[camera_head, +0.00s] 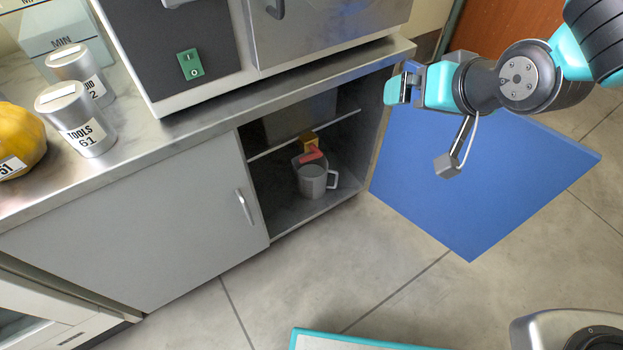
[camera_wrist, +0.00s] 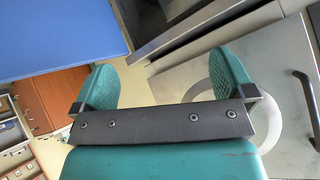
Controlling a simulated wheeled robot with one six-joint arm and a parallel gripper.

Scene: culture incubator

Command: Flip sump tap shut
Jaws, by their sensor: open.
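The sump tap shows in the head view inside the open lower cabinet, as a brass-coloured body (camera_head: 309,142) with a red lever (camera_head: 312,156). The lever's exact angle is hard to tell. A grey mug (camera_head: 312,181) stands upright on the cabinet floor just below the tap and hides part of what is behind it. My gripper (camera_head: 396,89) is up and to the right of the tap, apart from it, near the blue panel. In the wrist view my gripper (camera_wrist: 166,78) is open with nothing between its fingers. The tap is not recognisable there.
A blue panel (camera_head: 450,185) stands to the right of the cabinet opening, below my arm. A closed grey cabinet door (camera_head: 140,235) is on the left. The incubator (camera_head: 330,28) sits on the counter above, with tins (camera_head: 82,130) to its left. The floor in front is mostly clear.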

